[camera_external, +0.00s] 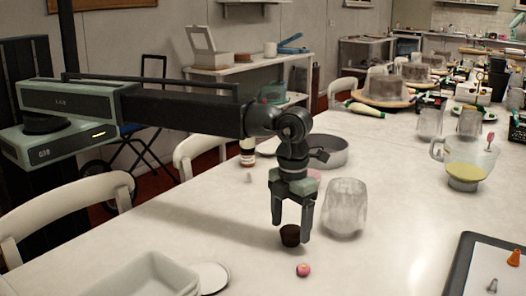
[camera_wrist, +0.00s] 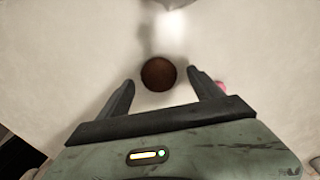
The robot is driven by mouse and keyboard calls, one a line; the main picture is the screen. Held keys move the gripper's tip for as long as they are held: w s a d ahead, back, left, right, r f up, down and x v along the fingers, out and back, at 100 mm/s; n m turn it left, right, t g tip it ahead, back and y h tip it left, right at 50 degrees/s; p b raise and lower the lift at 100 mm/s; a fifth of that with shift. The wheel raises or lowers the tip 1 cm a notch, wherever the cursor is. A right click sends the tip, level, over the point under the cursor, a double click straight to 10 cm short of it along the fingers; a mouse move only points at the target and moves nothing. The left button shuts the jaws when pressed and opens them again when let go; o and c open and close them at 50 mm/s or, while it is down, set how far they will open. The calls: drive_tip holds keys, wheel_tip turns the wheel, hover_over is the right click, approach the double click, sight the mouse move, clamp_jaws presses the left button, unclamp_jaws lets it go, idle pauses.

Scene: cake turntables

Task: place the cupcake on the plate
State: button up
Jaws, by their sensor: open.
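The cupcake (camera_external: 290,236) is small, dark brown and upright on the white table, below my gripper. In the wrist view the cupcake (camera_wrist: 158,74) shows as a round brown top between the two fingertips, with a gap on each side. My gripper (camera_external: 291,230) points straight down and is open, one finger on either side of the cupcake. In the wrist view my gripper (camera_wrist: 160,80) holds nothing. A round white plate (camera_external: 213,276) lies flat on the table to the left, beside a white tray. The plate is not visible in the wrist view.
A clear ribbed glass (camera_external: 343,208) stands close right of my gripper. A small pink ball (camera_external: 303,270) lies in front. The white tray (camera_external: 150,278) is at front left, a dark-edged board (camera_external: 490,270) at front right. A grey round pan (camera_external: 325,152) stands behind.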

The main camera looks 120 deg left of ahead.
sight(290, 230)
drive_tip(key=shift+f, duration=0.7)
drive_tip(key=shift+r, duration=0.2)
drive_tip(key=c, duration=1.6)
drive_tip(key=shift+r+p, duration=0.5)
drive_tip(key=shift+p, duration=0.05)
wheel_tip(290, 230, up, 3)
drive_tip(key=p, duration=0.3)
drive_tip(key=s+d, duration=0.1)
drive_tip(key=s, duration=0.4)
drive_tip(key=s+d, duration=0.1)
drive_tip(key=s, duration=0.4)
drive_tip(key=s+d+r+p, duration=0.1)
drive_tip(key=s, duration=0.4)
drive_tip(key=shift+s+d, duration=0.1)
drive_tip(key=shift+s, duration=0.3)
